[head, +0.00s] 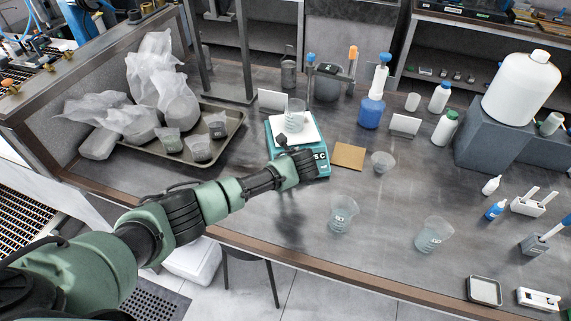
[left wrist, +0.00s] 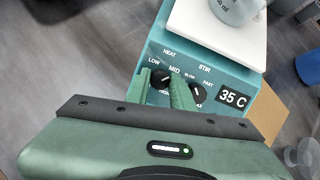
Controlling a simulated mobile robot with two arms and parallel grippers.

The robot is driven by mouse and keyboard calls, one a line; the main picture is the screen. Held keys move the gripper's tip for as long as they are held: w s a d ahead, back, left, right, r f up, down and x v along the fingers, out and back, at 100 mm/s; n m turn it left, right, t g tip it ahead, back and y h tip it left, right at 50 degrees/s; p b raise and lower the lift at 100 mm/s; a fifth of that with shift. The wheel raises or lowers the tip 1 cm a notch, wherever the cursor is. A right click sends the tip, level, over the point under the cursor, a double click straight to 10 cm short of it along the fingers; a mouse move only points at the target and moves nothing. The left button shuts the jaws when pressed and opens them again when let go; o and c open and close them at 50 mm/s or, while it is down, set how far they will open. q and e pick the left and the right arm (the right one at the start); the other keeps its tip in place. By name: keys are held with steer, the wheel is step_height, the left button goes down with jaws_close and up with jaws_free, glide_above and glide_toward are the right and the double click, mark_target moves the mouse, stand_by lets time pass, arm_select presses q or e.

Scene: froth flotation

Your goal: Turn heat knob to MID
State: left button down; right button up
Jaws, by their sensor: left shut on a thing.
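The teal hotplate (head: 277,136) stands on the bench with a white top plate and a beaker (head: 296,112) on it. In the left wrist view its front panel (left wrist: 200,57) has HEAT and STIR labels and a display reading 35 C. The black heat knob (left wrist: 160,79) sits below LOW and MID; its white mark seems to lean up and right toward MID. My left gripper (left wrist: 162,82) is shut on the heat knob, one green finger on each side. In the head view my left gripper (head: 297,167) covers most of the panel. My right gripper is out of view.
The stir knob (left wrist: 197,93) is close beside my right-hand finger. A brown square pad (head: 348,156) and a small cup (head: 382,162) are right of the hotplate. Beakers (head: 342,214) stand in front. A tray (head: 232,143) with filled cups is at left.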

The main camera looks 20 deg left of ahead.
arm_select(q)
steer(key=shift+s+f, duration=0.1)
steer(key=c, duration=1.2)
jaws_free()
steer(key=b+v, duration=0.1)
steer(key=v, duration=0.6)
steer(key=shift+d+r+b, duration=0.2)
steer(key=shift+r+b, duration=0.1)
steer(key=shift+r, duration=0.05)
steer(key=shift+s, duration=0.15)
steer(key=shift+s+d+f, duration=0.1)
